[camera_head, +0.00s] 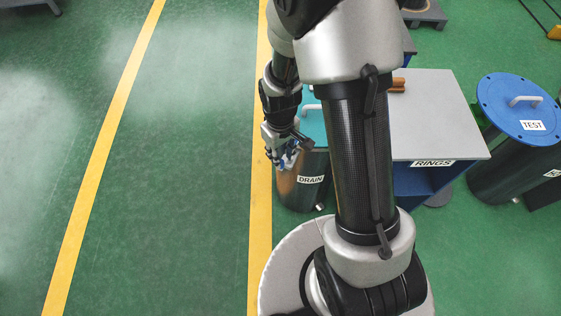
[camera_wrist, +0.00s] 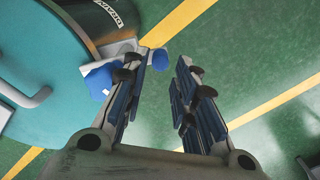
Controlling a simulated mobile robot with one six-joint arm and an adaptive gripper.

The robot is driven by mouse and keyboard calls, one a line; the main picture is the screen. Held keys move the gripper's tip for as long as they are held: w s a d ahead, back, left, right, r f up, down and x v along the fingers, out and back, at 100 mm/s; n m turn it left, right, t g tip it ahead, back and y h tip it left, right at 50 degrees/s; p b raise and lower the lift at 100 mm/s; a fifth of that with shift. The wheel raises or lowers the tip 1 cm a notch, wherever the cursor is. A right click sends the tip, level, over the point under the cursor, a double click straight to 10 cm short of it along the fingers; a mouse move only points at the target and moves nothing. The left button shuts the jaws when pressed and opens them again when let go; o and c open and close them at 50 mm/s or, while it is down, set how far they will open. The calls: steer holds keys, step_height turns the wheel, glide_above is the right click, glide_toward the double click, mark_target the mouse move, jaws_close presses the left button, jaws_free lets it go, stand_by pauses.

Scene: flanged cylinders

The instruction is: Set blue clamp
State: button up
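The DRAIN cylinder (camera_head: 307,188) is dark with a teal lid (camera_head: 316,124), partly hidden behind my arm. In the wrist view the teal lid (camera_wrist: 40,70) with a pale handle fills the left side. A blue clamp (camera_wrist: 101,78) with a pale grey bracket is at the lid's rim. Another blue part (camera_wrist: 160,59) shows beyond my left finger's tip; the finger hides what lies between. My gripper (camera_wrist: 166,70) is open, its fingers apart, with the left finger close to the clamp. Contact cannot be told. In the head view my gripper (camera_head: 286,157) is at the lid's left edge.
A grey-topped stand (camera_head: 440,115) marked RINGS is right of the DRAIN cylinder, with a brown item (camera_head: 398,85) on it. A TEST cylinder with a blue lid (camera_head: 500,100) stands further right. The green floor on the left is clear, with yellow lines.

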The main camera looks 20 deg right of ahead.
step_height(320, 180, down, 4)
steer(key=shift+f+b, duration=0.1)
steer(key=shift+b, duration=0.35)
steer(key=shift+c, duration=0.2)
jaws_close()
